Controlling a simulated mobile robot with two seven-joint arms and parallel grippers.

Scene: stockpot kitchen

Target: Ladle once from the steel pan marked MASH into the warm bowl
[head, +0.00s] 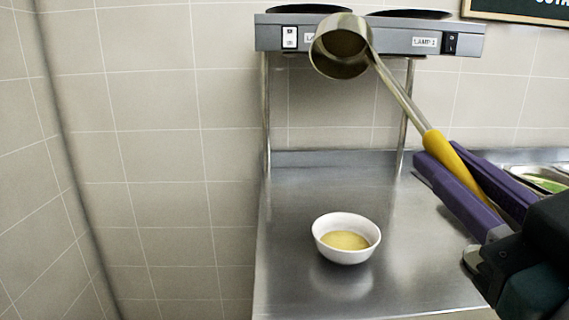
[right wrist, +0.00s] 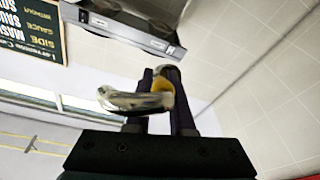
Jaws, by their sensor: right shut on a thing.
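A white bowl (head: 323,240) stands on the steel counter in the head view, with yellowish food in it. My right gripper (head: 430,165) is shut on the yellow handle of a steel ladle (head: 396,88). The ladle's cup is raised well above the bowl, in front of the lamp unit, with its opening turned toward the camera; no food clearly shows in it. The ladle and my right gripper (right wrist: 165,85) also show in the right wrist view. The pan marked MASH cannot be made out. My left gripper is out of view.
A heat-lamp unit (head: 380,42) on posts stands over the back of the steel counter (head: 300,200). A container with green food (head: 545,184) shows at the right edge. The counter around the bowl is clear. A tiled wall is at left and behind.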

